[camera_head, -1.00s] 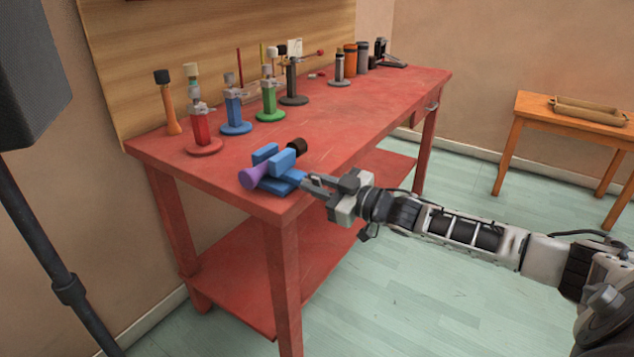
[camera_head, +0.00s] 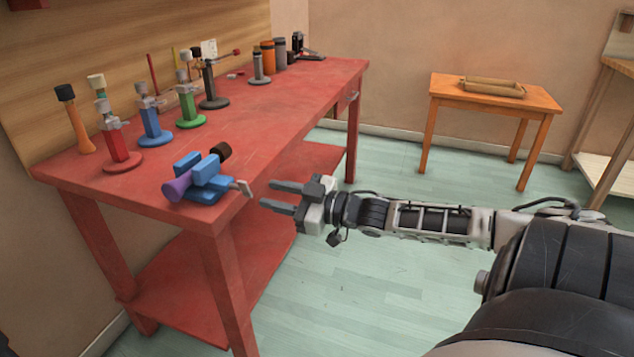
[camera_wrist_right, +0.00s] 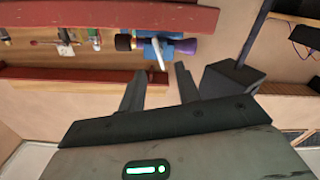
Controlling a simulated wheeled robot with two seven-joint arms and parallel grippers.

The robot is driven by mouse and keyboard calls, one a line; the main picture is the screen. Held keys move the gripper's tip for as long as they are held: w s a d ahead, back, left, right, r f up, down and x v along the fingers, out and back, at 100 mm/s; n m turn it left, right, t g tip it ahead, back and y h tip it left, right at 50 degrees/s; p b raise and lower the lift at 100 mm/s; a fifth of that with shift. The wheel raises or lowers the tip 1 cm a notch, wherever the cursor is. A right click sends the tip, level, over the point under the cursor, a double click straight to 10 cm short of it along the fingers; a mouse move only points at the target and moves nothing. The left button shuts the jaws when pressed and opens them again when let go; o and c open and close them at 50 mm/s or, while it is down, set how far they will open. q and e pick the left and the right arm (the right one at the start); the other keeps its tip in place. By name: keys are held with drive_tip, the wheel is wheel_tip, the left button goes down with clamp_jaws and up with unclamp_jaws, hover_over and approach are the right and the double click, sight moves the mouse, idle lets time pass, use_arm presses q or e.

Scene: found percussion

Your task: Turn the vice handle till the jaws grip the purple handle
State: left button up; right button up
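The blue vice (camera_head: 207,172) sits at the near corner of the red workbench. A purple handle (camera_head: 177,188) with a dark end (camera_head: 221,151) lies between its jaws; I cannot tell whether the jaws touch it. The pale vice handle (camera_head: 244,188) sticks out from the vice's front. My right gripper (camera_head: 268,196) is open and empty, off the bench edge, apart from the vice handle. In the right wrist view, the vice handle (camera_wrist_right: 159,55) shows ahead, above and between the open fingers (camera_wrist_right: 159,80). My left gripper is not in view.
The red workbench (camera_head: 280,115) carries a row of red (camera_head: 116,145), blue (camera_head: 150,122) and green (camera_head: 186,105) stands behind the vice. An orange table (camera_head: 510,95) with a tray stands at the back right. The floor between is clear.

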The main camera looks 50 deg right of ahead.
use_arm(q)
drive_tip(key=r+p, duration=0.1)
drive_tip(key=p, duration=0.1)
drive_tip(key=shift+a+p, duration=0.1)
drive_tip(key=shift+p, duration=0.25)
use_arm(e)
drive_tip(key=v, duration=0.8)
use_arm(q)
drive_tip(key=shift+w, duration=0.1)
use_arm(e)
drive_tip(key=shift+d, duration=0.1)
drive_tip(key=s+a+f+m+g+h, duration=0.4)
drive_tip(key=s+a+f+g+h, duration=0.1)
drive_tip(key=a+f, duration=0.6)
drive_tip(key=s+a+m+g+h, duration=0.2)
drive_tip(key=s+a+g, duration=0.6)
drive_tip(key=s+a, duration=0.3)
use_arm(q)
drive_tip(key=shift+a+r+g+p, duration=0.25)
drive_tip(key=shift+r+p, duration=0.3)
drive_tip(key=shift+p, duration=1)
use_arm(e)
drive_tip(key=w+a+f+t+y, duration=0.1)
drive_tip(key=w+a+t+y, duration=0.2)
drive_tip(key=w+a+t, duration=0.2)
drive_tip(key=shift+a+t+y, duration=0.25)
drive_tip(key=shift+t+y, duration=0.15)
drive_tip(key=shift+t, duration=0.7)
